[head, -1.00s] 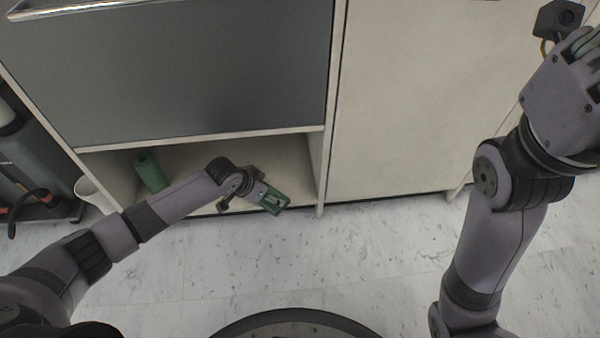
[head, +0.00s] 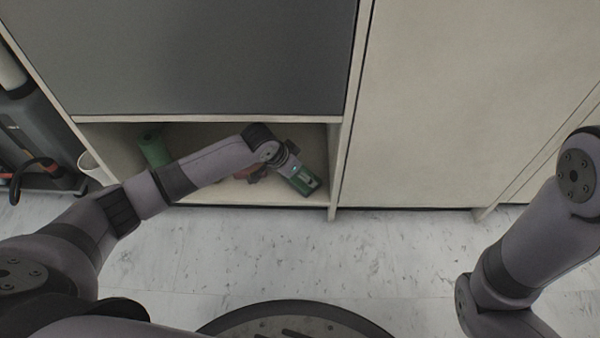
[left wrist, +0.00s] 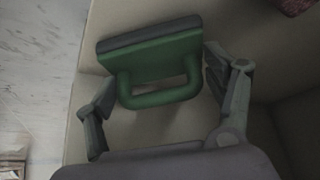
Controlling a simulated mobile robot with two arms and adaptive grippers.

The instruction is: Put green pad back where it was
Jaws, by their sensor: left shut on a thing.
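The green pad (head: 304,183) is a block with a dark layer and a green loop handle. It also shows in the left wrist view (left wrist: 150,55), with the handle toward me. My left gripper (head: 296,176) is shut on the green pad, at the low open shelf's right end. In the left wrist view its fingers (left wrist: 158,72) stand on either side of the handle. The shelf (head: 230,191) lies under the grey front; I cannot tell whether the pad touches its floor. My right arm shows at the right, but its gripper is out of frame.
A green roll (head: 153,148) stands at the shelf's left. A reddish thing (head: 250,174) lies behind my left arm. The shelf's right wall (head: 335,170) is close to the pad. A white bin (head: 92,165) stands outside at left. The floor in front is clear.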

